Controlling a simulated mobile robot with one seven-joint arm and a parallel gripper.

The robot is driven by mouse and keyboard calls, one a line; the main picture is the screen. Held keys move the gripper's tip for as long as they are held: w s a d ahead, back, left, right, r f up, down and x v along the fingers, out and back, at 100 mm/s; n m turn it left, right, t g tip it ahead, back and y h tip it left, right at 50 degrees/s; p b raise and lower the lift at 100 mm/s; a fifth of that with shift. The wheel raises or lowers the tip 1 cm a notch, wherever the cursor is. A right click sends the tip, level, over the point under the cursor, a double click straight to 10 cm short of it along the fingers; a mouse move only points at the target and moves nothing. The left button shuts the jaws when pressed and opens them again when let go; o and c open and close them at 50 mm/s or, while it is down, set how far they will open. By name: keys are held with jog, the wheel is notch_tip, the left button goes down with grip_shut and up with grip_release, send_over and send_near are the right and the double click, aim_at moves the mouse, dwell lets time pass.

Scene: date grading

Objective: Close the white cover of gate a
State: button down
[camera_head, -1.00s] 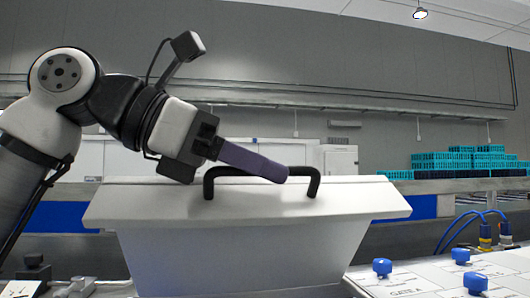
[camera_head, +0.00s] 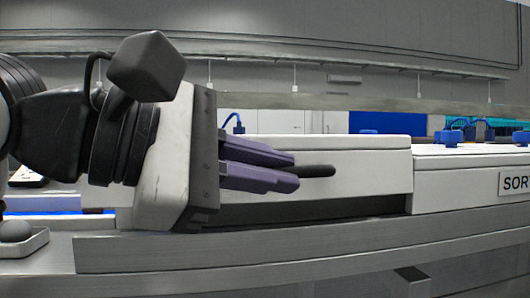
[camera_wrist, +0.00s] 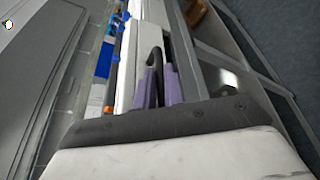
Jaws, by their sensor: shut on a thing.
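The white cover (camera_head: 370,170) shows in the head view as a low white block with a broad front face turned to me. Its black bar handle (camera_head: 318,171) sticks out from that face. My gripper (camera_head: 296,172) comes in from the left and its purple fingers are shut on the handle. In the wrist view the black handle (camera_wrist: 156,58) lies between the purple fingers (camera_wrist: 160,90), with the white cover (camera_wrist: 126,70) beside it. My gripper and wrist hide the cover's left part. I cannot tell whether the cover sits fully flush.
A white panel box (camera_head: 450,180) with a partly cut sign (camera_head: 514,183) reading "SORT" and several blue knobs (camera_head: 451,138) stands directly right of the cover. A long grey metal rail (camera_head: 300,250) runs below.

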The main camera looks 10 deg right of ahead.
jog(key=shift+w+f+m+b, duration=0.1)
jog(key=shift+f+m+b, duration=0.75)
jog(key=shift+f, duration=1)
jog(key=shift+d+f+n, duration=0.1)
jog(key=shift+n, duration=0.15)
jog(key=c, duration=1.5)
grip_release()
jog(key=shift+w, duration=0.1)
jog(key=v, duration=1.4)
jog(key=shift+s+f, duration=0.2)
jog(key=shift+s, duration=0.05)
